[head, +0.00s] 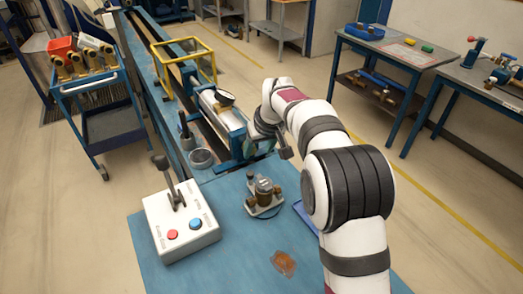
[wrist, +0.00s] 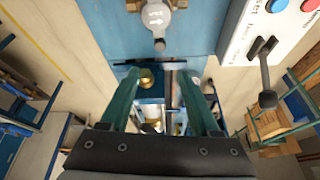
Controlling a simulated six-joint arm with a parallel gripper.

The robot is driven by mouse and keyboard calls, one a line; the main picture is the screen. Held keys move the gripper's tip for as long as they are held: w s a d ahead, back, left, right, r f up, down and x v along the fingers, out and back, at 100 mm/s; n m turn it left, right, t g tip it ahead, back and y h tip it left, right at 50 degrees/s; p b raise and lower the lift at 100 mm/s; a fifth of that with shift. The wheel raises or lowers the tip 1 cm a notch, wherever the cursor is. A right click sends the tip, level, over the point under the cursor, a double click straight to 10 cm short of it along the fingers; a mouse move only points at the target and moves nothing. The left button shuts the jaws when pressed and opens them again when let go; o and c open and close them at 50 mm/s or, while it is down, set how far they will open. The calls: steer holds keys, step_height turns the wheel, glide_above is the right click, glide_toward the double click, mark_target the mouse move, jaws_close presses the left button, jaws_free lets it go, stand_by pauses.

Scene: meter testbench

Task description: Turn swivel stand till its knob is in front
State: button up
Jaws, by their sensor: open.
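The swivel stand (head: 264,192) is on the blue table, right of the control box. It carries a brass-coloured round-topped body on a greyish base. In the wrist view the stand (wrist: 157,14) is at the top edge, partly cut off. A small rounded grey knob (wrist: 160,44) sticks out from it towards my gripper. In the head view a small upright part (head: 250,175) shows at the stand's back left; I cannot tell if it is the knob. My gripper (wrist: 157,85) is open and empty, with teal fingers apart. In the head view it is beyond the stand, partly hidden by my arm.
A white control box (head: 180,222) with a lever and red and blue buttons stands left of the stand. An amber object (head: 284,263) lies in front. A metal cup (head: 201,158) and the bench's cylinder (head: 222,112) are behind. Bare table shows around the stand.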

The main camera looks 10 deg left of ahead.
mark_target(251, 173)
steer(key=x, duration=1.5)
steer(key=shift+f, duration=0.1)
jaws_close()
steer(key=shift+d, duration=0.1)
stand_by(0.5)
